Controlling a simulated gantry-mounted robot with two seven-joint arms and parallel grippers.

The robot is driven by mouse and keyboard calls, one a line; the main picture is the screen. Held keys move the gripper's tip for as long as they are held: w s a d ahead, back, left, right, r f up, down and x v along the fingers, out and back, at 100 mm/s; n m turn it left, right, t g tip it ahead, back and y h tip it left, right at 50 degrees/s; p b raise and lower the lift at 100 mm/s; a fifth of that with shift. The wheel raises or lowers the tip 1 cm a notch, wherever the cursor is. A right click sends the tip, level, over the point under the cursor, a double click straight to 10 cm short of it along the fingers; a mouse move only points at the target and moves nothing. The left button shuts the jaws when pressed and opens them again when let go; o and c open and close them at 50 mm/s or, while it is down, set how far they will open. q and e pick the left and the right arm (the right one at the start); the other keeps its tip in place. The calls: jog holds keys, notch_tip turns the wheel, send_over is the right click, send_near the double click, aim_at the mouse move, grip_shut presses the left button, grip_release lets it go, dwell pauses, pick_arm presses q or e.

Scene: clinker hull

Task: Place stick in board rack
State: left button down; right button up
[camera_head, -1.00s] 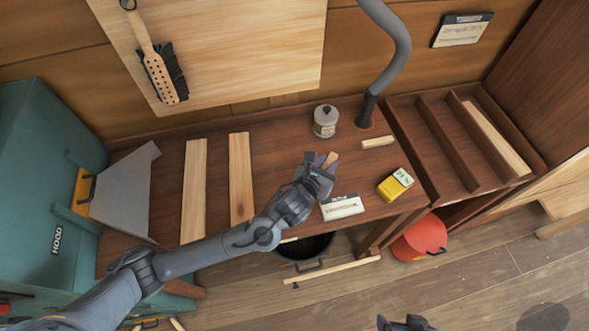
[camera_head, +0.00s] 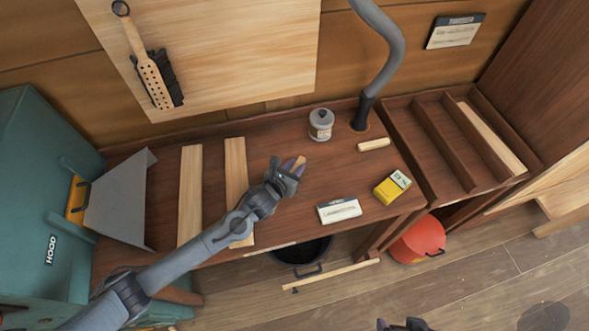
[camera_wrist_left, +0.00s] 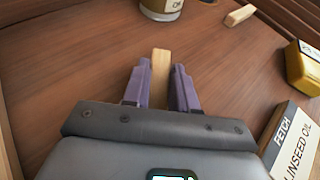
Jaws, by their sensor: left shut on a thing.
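My left gripper (camera_head: 291,170) is over the middle of the workbench, its purple fingers shut on a short pale wooden stick (camera_head: 299,162). In the left wrist view the stick (camera_wrist_left: 161,66) points away from the palm between the fingertips (camera_wrist_left: 160,84). Its near end is hidden by the gripper. A similar short stick (camera_head: 374,144) lies on the bench to the right. The board rack (camera_head: 429,140), a dark wooden frame with dividers, is at the right. One long pale board (camera_head: 492,138) lies in its right-hand slot. My right gripper (camera_head: 405,325) barely shows at the bottom edge.
A grey hose (camera_head: 365,110) rises near the rack. Two long boards lie left. A red bucket (camera_head: 417,241) stands below.

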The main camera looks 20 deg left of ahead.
pick_arm(q)
jog(key=shift+f, duration=0.5)
jog(key=c, duration=1.4)
grip_release()
jog(key=shift+f, duration=0.15)
jog(key=o, duration=0.5)
